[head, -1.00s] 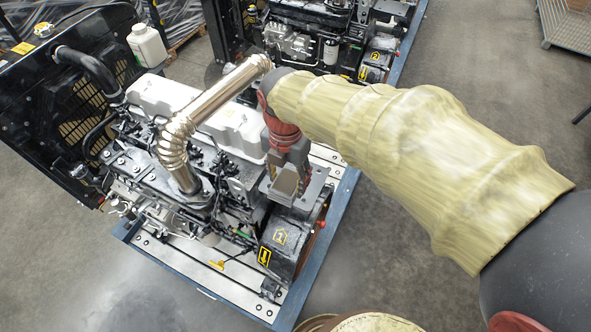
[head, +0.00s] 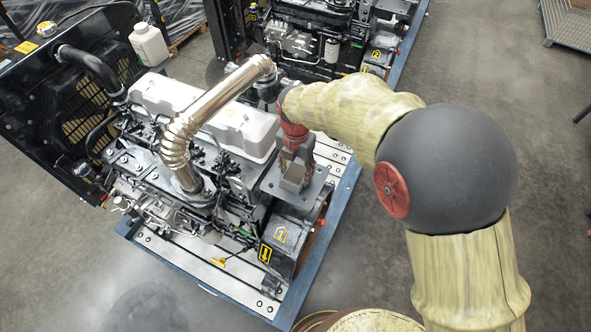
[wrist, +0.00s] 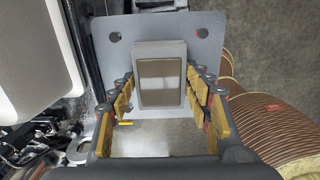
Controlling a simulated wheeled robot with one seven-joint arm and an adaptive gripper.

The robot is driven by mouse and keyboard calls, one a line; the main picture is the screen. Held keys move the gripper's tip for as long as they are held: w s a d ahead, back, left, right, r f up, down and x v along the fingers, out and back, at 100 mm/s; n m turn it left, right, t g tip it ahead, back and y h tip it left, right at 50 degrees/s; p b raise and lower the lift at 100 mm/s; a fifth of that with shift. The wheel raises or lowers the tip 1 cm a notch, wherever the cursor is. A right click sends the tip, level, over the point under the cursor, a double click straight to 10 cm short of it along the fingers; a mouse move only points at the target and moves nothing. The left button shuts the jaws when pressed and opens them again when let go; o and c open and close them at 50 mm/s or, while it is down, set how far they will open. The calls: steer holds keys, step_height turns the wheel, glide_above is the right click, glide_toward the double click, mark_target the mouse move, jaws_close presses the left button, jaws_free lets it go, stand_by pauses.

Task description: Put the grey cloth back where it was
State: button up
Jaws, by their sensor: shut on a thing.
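My gripper (head: 296,160) points down over a flat grey plate (head: 316,192) at the right end of the near engine. My gripper is shut on this block, which lies over the grey plate (wrist: 203,48) with two holes. The block's underside is hidden, so I cannot tell whether it touches the plate. I see nothing that clearly looks like a grey cloth.
The engine's silver exhaust pipe (head: 218,97) and pale cover (head: 240,125) rise left of my gripper. A black radiator frame (head: 75,95) and white bottle (head: 149,44) stand further left. A second engine (head: 310,38) is behind.

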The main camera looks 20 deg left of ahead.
mark_target(296, 173)
steer(key=o, duration=1)
steer(key=shift+o, duration=0.2)
steer(key=shift+r, duration=0.1)
step_height(296, 173, up, 12)
steer(key=shift+b, duration=0.3)
